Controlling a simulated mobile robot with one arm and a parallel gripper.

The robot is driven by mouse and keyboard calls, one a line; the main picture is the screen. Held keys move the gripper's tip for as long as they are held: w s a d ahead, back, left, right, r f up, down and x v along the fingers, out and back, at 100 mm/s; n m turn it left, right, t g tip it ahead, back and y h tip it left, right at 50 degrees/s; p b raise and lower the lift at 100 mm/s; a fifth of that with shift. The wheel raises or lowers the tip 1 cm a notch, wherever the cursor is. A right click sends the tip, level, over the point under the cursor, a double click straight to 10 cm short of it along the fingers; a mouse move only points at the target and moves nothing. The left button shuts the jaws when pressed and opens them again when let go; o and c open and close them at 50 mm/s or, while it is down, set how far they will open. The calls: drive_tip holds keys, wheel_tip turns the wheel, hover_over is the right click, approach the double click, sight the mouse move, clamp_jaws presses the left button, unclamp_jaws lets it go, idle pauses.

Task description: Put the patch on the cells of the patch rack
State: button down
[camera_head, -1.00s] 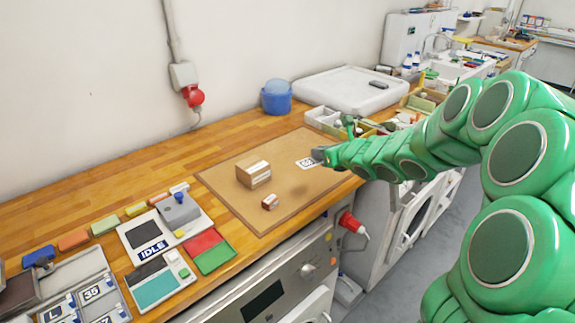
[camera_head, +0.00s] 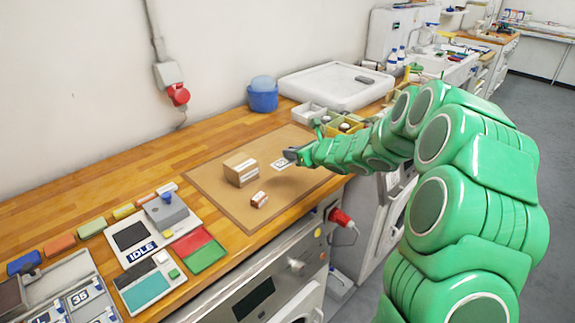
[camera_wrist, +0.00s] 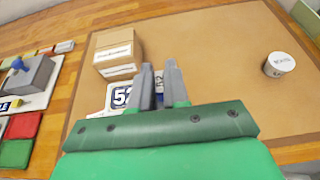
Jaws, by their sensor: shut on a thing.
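My gripper (camera_head: 293,154) is shut on a white patch (camera_head: 282,163) with dark characters, and holds it above the brown mat (camera_head: 225,205). In the wrist view, the fingers (camera_wrist: 158,68) are close together over the patch (camera_wrist: 121,97), whose "52" shows left of them; part of the patch is hidden behind the fingers. The grey patch rack (camera_head: 62,271) is at the lower left of the head view, cut off by the frame edge. Some of its cells hold patches, one reading 35. The rack is far from my gripper and not in the wrist view.
A cardboard box (camera_head: 241,170) and a small red-and-white box (camera_head: 259,199) stand on the mat. A console reading IDLE (camera_head: 143,250) and a red-and-green pad (camera_head: 200,249) lie between mat and rack. A white cylinder (camera_wrist: 280,65) shows in the wrist view.

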hover_over(288, 171)
drive_tip(key=s, duration=0.1)
wheel_tip(288, 171, down, 6)
drive_tip(key=shift+d, duration=0.1)
drive_tip(key=shift+w+f, duration=0.45)
drive_tip(key=shift+f, duration=1.7)
drive_tip(key=shift+f, duration=0.15)
drive_tip(key=c, duration=1.1)
unclamp_jaws()
drive_tip(key=shift+s+d+r, duration=0.15)
drive_tip(key=shift+r, duration=0.15)
drive_tip(key=v, duration=1.1)
drive_tip(key=shift+s+d, duration=0.1)
drive_tip(key=shift+s, duration=0.1)
